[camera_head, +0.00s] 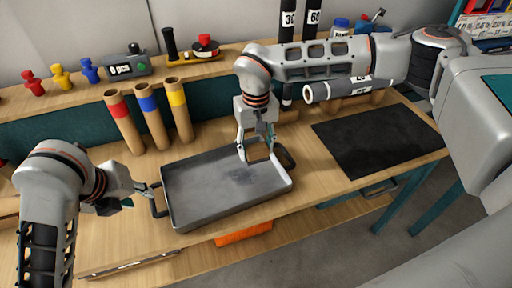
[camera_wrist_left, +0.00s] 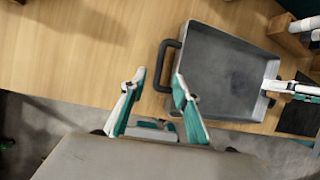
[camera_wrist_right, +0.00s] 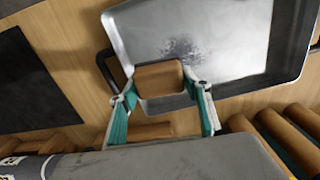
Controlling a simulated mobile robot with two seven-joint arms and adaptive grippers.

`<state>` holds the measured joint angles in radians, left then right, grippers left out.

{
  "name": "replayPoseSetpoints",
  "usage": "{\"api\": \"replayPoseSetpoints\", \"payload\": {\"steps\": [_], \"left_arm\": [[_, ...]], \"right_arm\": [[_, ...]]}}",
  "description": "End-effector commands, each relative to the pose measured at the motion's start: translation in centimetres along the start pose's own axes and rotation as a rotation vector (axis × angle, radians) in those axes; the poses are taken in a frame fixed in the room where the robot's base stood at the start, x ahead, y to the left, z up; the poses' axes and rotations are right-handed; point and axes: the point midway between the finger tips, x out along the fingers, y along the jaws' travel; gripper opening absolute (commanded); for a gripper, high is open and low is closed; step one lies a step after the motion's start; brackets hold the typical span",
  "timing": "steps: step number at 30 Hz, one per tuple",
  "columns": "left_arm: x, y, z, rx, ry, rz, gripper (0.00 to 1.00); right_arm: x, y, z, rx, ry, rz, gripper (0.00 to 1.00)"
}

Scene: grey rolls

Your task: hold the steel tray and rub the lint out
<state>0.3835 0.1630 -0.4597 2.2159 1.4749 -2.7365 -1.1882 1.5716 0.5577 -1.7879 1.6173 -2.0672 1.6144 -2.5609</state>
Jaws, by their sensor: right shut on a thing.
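The steel tray (camera_head: 185,207) lies on the bench with a dark handle at each end. A dark speckled lint patch (camera_head: 241,175) shows on its floor, also in the right wrist view (camera_wrist_right: 180,48). My left gripper (camera_head: 151,192) is open at the tray's left handle (camera_wrist_left: 161,66); its fingertips are close to the handle but not closed around it. My right gripper (camera_wrist_right: 162,97) is shut on a brown block (camera_wrist_right: 159,77) at the tray's right end, near the right handle (camera_wrist_right: 108,70). I cannot tell whether the block touches the tray.
A black mat (camera_head: 375,139) lies to the right. Tubes with red, blue and yellow bands (camera_head: 147,110) stand behind the tray. An orange item (camera_head: 243,233) sits below the bench's front edge. Bench left of the tray is clear.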

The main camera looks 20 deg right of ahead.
Motion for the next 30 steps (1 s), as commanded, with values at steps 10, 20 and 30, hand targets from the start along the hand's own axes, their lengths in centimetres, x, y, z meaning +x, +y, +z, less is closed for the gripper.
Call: {"api": "replayPoseSetpoints", "payload": {"steps": [10,20,30], "left_arm": [[4.2,0.2,-0.1,-0.002,0.003,0.005,0.31],[7.4,0.1,0.0,-0.001,0.001,0.003,0.31],[7.9,0.1,0.0,0.000,-0.002,0.002,0.31]], "right_arm": [[0.0,0.0,0.0,0.000,0.000,0.000,0.31],[0.0,0.0,0.0,0.000,0.000,0.000,0.31],[0.0,0.0,0.0,0.000,0.000,0.000,0.31]]}}
